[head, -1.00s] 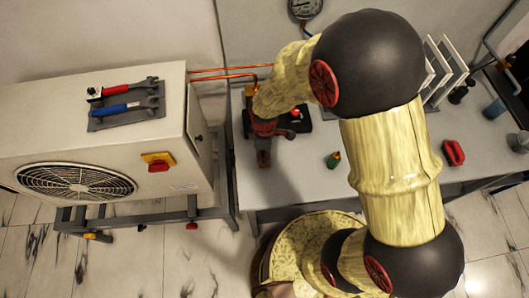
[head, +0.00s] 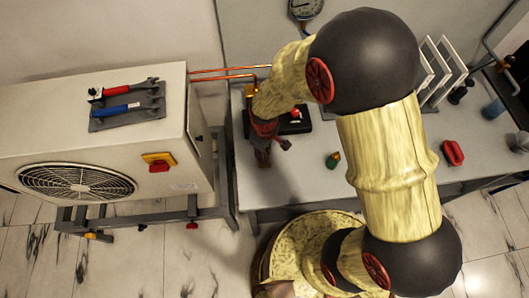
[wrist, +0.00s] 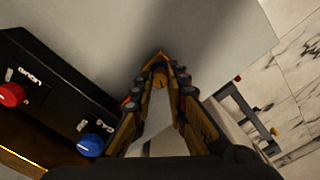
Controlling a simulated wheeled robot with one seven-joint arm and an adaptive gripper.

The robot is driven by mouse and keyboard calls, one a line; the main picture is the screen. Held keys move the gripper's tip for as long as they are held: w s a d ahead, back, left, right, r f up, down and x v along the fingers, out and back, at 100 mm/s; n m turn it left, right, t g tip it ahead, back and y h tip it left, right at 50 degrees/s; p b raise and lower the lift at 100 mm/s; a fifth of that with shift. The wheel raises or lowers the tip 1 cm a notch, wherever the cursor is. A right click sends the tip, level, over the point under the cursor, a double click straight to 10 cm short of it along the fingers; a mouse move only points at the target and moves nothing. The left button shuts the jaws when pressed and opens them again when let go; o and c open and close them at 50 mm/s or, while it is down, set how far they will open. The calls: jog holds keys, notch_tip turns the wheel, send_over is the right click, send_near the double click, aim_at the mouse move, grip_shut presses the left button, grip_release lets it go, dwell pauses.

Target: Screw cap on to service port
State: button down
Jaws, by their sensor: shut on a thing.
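My gripper (head: 264,160) hangs over the bench just right of the white outdoor unit (head: 160,200). In the wrist view, its fingers (wrist: 160,64) meet at the tips and are shut on a small brass-coloured thing (wrist: 158,78), apparently the cap. The fingers hide most of it. A small dark fitting (head: 199,138) shows on the unit's right side, apart from my gripper; I cannot tell whether it is the service port. Two copper pipes (head: 222,73) run from the unit to a brass fitting (head: 251,89), partly hidden by my arm.
A black manifold block with a red knob (wrist: 11,94) and a blue knob (wrist: 90,145) stands beside my gripper. A small green bottle (head: 332,160) and a red object (head: 453,152) stand on the bench (head: 390,185). Wrenches (head: 125,105) lie on the unit. The bench's front middle is clear.

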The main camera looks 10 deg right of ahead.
jog(key=m, duration=0.4)
jog(key=shift+m, duration=0.4)
jog(key=shift+m, duration=0.3)
jog(key=m+p, duration=0.1)
jog(key=m, duration=0.3)
jog(key=shift+m, duration=0.5)
jog(key=m, duration=0.3)
jog(key=shift+m, duration=1.1)
